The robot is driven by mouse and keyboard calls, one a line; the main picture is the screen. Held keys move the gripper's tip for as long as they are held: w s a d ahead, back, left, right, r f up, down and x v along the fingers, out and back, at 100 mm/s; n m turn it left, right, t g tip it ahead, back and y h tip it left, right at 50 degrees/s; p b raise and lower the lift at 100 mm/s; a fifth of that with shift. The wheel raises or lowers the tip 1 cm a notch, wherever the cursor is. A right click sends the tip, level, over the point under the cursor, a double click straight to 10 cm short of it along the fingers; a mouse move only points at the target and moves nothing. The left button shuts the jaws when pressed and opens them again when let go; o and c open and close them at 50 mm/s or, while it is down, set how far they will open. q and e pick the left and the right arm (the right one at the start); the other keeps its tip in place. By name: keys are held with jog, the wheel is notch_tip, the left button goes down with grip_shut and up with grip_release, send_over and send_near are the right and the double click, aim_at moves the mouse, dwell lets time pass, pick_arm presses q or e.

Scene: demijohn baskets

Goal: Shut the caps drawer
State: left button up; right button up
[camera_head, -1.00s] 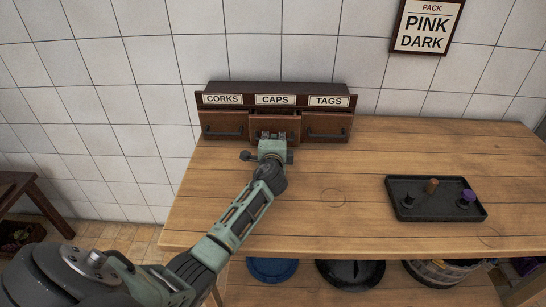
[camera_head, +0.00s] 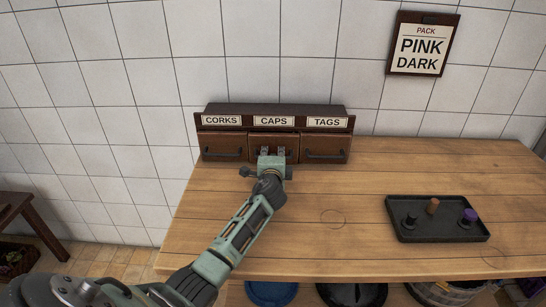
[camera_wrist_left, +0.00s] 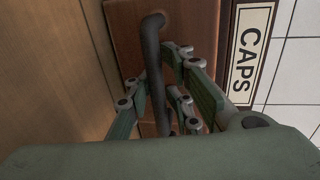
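The caps drawer (camera_head: 292,142) is the middle one of three in a dark wooden unit, under the CAPS label (camera_head: 271,121). Its front looks about level with the drawers on both sides. My left gripper (camera_head: 273,153) is at its front. The brown drawer front (camera_wrist_left: 125,25) shows behind. The gripper hides much of the drawer in the head view. My right gripper is not in view.
The corks drawer (camera_head: 222,141) and tags drawer (camera_head: 325,143) flank it and look shut. A black tray (camera_head: 440,232) with several small pieces lies on the right of the wooden table (camera_head: 350,190). Tubs stand below the front edge. The table middle is clear.

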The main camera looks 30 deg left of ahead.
pick_arm(q)
jog(key=v, duration=1.2)
jog(key=shift+r, duration=0.1)
dwell(0.8)
grip_shut()
dwell(0.9)
